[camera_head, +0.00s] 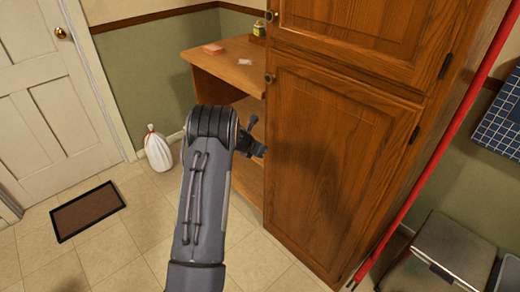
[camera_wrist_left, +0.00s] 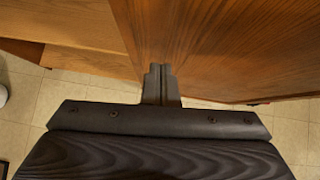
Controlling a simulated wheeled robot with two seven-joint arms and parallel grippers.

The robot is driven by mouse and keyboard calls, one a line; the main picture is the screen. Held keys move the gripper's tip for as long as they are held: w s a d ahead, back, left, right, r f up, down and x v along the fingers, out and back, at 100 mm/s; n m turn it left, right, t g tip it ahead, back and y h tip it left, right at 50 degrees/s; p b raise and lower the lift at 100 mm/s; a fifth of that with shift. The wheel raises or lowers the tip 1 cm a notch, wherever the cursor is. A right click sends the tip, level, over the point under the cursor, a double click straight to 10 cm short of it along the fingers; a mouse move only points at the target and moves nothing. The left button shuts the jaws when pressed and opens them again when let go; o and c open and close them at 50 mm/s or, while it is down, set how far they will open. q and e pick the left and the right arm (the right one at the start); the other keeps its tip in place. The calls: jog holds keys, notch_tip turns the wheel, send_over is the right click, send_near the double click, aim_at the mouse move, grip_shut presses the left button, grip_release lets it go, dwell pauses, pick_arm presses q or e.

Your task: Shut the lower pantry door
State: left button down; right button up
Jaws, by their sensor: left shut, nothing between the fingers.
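The lower pantry door (camera_head: 340,170) is a tall brown wooden panel with hinges on its right side and a small knob (camera_head: 269,78) at its upper left. It looks about flush with the cabinet; I cannot tell whether a small gap remains. My left gripper (camera_head: 262,151) is at the door's left edge, below the knob, partly hidden by my forearm. In the left wrist view its fingers (camera_wrist_left: 160,84) are together and empty, in front of the wooden door (camera_wrist_left: 215,50) near its edge. I cannot tell whether they touch it. My right gripper is out of view.
An open wooden shelf unit (camera_head: 225,68) with a pink block (camera_head: 213,48) stands left of the pantry. A red pole (camera_head: 440,145) leans at the pantry's right, near a grey bin (camera_head: 445,250).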

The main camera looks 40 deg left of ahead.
pick_arm(q)
jog(key=a+v, duration=0.1)
jog(key=v, duration=0.8)
jog(key=shift+r, duration=0.2)
jog(key=shift+s+r, duration=0.1)
